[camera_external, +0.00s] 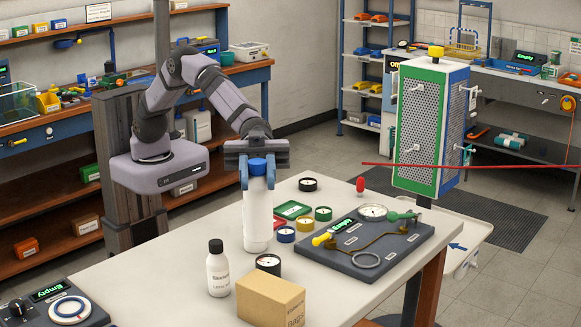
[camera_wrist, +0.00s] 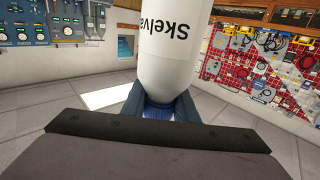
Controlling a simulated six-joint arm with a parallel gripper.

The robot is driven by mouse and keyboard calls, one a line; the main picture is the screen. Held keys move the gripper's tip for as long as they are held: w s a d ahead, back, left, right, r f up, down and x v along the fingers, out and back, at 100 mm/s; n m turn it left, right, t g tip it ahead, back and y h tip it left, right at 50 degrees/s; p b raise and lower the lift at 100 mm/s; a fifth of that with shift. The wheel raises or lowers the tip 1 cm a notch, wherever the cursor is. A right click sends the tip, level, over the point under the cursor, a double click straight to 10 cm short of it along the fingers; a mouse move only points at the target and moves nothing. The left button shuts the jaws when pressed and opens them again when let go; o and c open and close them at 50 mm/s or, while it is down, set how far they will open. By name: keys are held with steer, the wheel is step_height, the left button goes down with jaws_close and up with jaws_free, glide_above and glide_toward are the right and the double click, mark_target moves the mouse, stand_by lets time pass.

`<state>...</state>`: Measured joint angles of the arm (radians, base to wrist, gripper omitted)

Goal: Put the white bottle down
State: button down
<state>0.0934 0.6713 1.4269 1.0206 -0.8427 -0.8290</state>
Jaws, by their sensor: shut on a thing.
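A smaller white bottle with a black cap (camera_external: 218,270) and a cardboard box (camera_external: 270,302) stand in front.

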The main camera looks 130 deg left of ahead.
mark_target(257, 224)
steer(key=shift+d+r, duration=0.2)
steer(key=shift+d, duration=0.1)
steer(key=shift+f+p, duration=1.1)
steer(key=shift+f, duration=3.9)
steer(key=shift+f, duration=0.2)
steer(key=c, duration=1.4)
jaws_free()
steer(key=shift+r, duration=0.1)
